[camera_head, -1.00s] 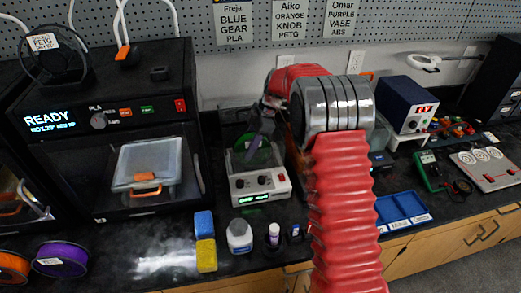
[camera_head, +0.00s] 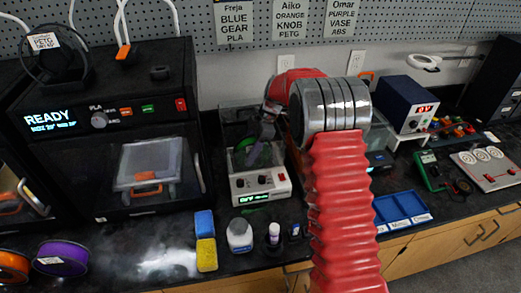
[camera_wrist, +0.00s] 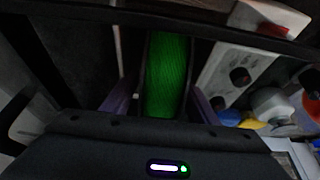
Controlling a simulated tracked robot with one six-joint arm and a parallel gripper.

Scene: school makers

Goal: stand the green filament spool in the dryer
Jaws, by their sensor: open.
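The green filament spool (camera_head: 259,154) stands on edge in the dryer (camera_head: 262,184), a light box with knobs and a lit green display on its front. My gripper (camera_head: 264,135) is over the dryer, with its fingers at the spool, and hides part of it. In the wrist view the spool (camera_wrist: 166,76) shows edge-on between my two purple fingers, which are open on either side of it. The dryer's pale front with dark knobs (camera_wrist: 238,75) lies to its right there. The spool's lower edge and its seat are hidden.
A black printer (camera_head: 110,120) stands left of the dryer. A yellow and blue sponge (camera_head: 206,253), a white jar (camera_head: 239,236) and a small bottle (camera_head: 273,235) stand in front. Purple (camera_head: 62,258) and orange (camera_head: 13,267) spools lie at front left. A blue tray (camera_head: 402,209) is right.

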